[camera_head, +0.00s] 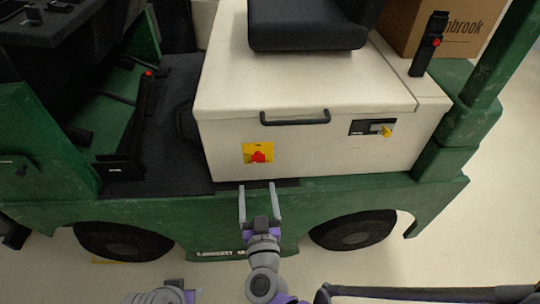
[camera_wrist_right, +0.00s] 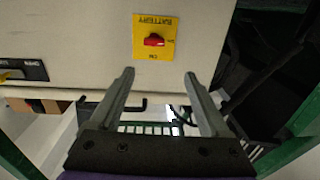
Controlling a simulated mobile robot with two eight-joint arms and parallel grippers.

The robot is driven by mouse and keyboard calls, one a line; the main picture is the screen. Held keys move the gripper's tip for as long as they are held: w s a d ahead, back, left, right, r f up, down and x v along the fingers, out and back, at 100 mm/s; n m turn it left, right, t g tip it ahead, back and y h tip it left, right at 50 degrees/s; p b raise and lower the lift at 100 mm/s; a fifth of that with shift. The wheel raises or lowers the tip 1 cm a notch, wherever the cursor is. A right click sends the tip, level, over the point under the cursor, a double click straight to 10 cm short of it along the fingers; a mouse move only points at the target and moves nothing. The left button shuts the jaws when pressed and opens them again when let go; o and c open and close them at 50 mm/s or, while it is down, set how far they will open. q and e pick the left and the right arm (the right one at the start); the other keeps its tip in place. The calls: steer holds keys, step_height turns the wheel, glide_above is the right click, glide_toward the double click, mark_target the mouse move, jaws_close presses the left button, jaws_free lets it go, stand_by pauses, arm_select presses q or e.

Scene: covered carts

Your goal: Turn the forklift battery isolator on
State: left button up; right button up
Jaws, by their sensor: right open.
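The battery isolator is a yellow plate (camera_head: 257,148) with a red knob (camera_head: 258,157) on the cream front panel of the green forklift. In the right wrist view the plate (camera_wrist_right: 168,53) appears upside down, with "BATTERY" and "ON" lettering. There the red knob (camera_wrist_right: 154,41) lies roughly crosswise; its exact setting is hard to tell. My right gripper (camera_head: 258,187) is open and empty, below the isolator in the head view and apart from the knob. In the wrist view its two fingers (camera_wrist_right: 160,73) stand apart, below the plate. My left gripper's fingers do not show.
A black handle (camera_head: 295,118) and a panel with a yellow key-like part (camera_head: 386,131) are right of the isolator. The seat (camera_head: 308,25) is above. A green side sill (camera_head: 330,198) runs below the panel, near my right gripper. A cardboard box (camera_head: 475,28) stands behind.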

mark_target(259, 161)
arm_select(q)
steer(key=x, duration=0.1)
steer(key=b, duration=0.1)
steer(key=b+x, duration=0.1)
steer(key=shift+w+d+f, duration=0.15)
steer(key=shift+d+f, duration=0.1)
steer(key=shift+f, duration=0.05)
arm_select(e)
steer(key=shift+h, duration=0.5)
steer(key=w, duration=0.3)
steer(key=w+f, duration=0.1)
steer(key=w, duration=0.7)
steer(key=shift+w+d+f, duration=0.15)
steer(key=shift+d, duration=0.15)
jaws_close()
